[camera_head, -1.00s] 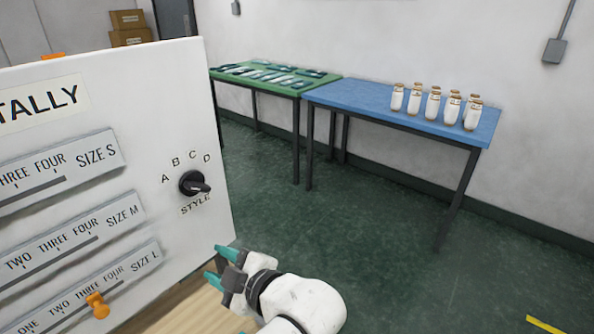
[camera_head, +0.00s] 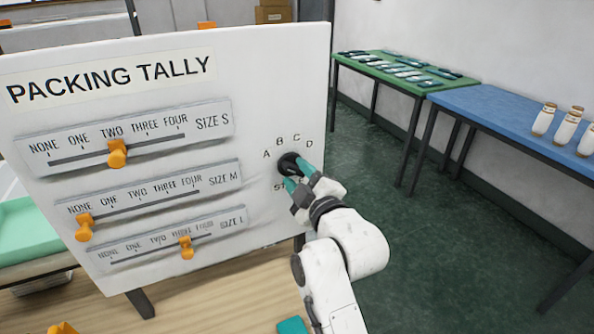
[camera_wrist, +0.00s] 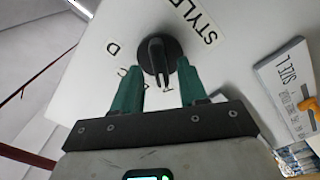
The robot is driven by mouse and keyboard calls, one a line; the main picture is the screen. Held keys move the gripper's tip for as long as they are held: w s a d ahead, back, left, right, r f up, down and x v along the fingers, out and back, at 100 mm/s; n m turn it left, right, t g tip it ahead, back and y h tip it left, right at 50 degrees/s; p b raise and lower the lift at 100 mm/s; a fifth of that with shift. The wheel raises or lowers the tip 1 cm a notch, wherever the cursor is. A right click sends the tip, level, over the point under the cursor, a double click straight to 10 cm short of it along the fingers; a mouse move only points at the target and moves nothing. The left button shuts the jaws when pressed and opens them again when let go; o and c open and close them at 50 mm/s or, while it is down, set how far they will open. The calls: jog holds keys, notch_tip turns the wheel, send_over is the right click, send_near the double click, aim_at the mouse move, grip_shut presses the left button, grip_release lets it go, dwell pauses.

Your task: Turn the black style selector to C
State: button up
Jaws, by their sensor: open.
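The black style selector (camera_head: 287,161) is a round knob with a raised grip bar, on the right of the white board under the letters A, B, C, D. My gripper (camera_head: 298,172) is at it, its teal fingers partly covering the knob and the STYLE label. In the wrist view the knob (camera_wrist: 161,50) lies ahead of the gap between the two parted fingertips (camera_wrist: 158,70). The fingers are open, one on each side of the grip bar's line. I cannot tell whether they touch it, nor which letter the bar points to.
The white PACKING TALLY board (camera_head: 270,80) carries orange sliders: size S (camera_head: 117,153), size M (camera_head: 84,228) and size L (camera_head: 186,248). A green table (camera_head: 400,72) and a blue table (camera_head: 500,110) with white jars (camera_head: 566,127) stand behind right. Green floor between is clear.

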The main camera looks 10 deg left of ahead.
jog(key=shift+w+a, duration=0.4)
jog(key=shift+w, duration=0.15)
grip_shut()
